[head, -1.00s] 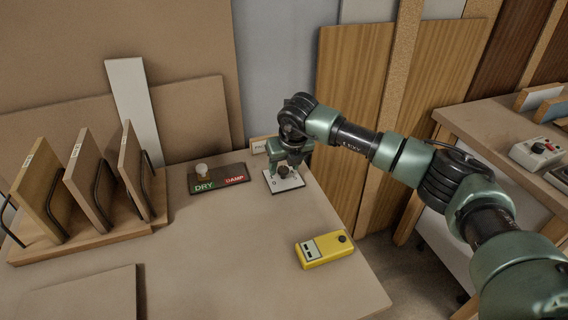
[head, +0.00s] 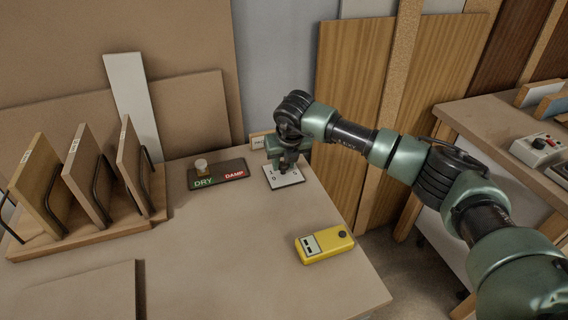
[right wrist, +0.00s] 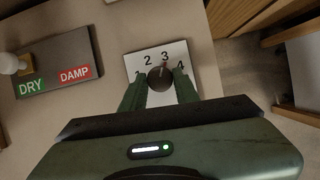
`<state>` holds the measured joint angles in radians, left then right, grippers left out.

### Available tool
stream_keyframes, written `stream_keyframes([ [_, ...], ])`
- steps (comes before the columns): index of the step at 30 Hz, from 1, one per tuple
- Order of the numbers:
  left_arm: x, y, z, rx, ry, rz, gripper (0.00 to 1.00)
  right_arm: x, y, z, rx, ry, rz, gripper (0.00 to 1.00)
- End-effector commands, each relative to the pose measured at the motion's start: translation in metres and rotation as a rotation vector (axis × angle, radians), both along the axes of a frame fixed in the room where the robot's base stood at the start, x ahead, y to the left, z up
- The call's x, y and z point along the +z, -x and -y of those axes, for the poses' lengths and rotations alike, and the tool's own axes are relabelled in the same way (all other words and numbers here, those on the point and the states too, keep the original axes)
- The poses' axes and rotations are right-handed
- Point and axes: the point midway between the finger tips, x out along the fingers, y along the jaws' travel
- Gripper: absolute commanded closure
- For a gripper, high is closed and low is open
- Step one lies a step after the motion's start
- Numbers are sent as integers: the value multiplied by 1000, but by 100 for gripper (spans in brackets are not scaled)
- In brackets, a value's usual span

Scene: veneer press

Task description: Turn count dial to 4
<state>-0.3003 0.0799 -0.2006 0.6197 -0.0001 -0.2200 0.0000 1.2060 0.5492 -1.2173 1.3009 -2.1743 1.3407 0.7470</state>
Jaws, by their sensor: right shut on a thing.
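The count dial is a dark round knob (right wrist: 160,79) on a white plate (right wrist: 134,63) marked 1, 2, 3 and 4. The plate (head: 292,178) also shows in the head view, near the back right of the table. A faint reddish mark on the knob seems to point near the 3; it is too small to be sure. My right gripper (right wrist: 160,82) is shut on the knob, one finger on each side. Its fingers partly cover the plate near the 1 and the 4. In the head view my right gripper (head: 284,168) hides most of the knob. My left gripper is out of view.
A dark DRY/DAMP board (head: 233,167) with a pale knob lies left of the dial. A yellow handheld meter (head: 325,244) lies in front of it. A wooden rack (head: 95,238) holds upright panels at the left. The table's middle is clear.

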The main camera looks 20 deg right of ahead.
Motion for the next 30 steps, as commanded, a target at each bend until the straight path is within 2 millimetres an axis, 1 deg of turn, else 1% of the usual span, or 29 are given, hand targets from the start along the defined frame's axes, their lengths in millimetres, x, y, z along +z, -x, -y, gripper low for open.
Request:
stream_keyframes([
  [1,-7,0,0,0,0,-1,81,-3,-1,-1,-25,0,2,100],
  [15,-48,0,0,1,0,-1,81,-3,-2,-4,-406,-1,3,100],
  [24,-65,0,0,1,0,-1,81,-1,-3,-5,-606,0,3,100],
  [30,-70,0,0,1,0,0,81,0,-3,-5,-680,-1,2,100],
])
